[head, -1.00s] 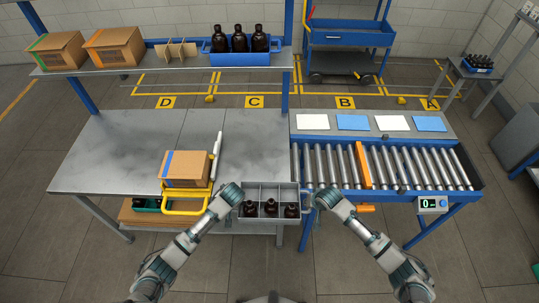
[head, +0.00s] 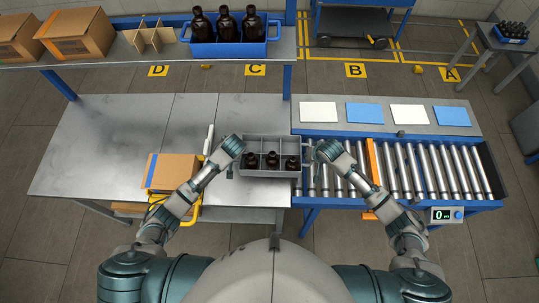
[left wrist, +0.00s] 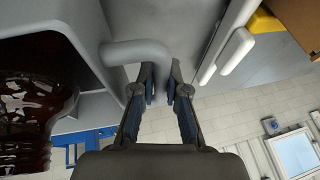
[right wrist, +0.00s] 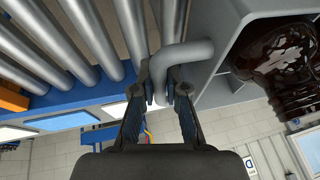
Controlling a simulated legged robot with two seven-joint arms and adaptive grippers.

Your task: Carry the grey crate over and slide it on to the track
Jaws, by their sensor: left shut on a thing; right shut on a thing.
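The grey crate (head: 270,174) has dividers and holds three dark amber bottles (head: 272,160) in its front row; its back compartments look empty. It is at the front right of the steel table, beside the left end of the roller track (head: 430,168). I cannot tell whether it touches the table. My left gripper (head: 238,164) is shut on the crate's left handle, a grey bar (left wrist: 140,52) in the left wrist view. My right gripper (head: 307,162) is shut on the right handle (right wrist: 180,57), close to the rollers.
An orange bar (head: 373,162) crosses the track right of my right gripper. A cardboard box (head: 170,171) on a yellow frame and a white cylinder (head: 209,140) are left of the crate. White and blue cards (head: 318,112) lie behind the track. The table's (head: 110,140) left part is clear.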

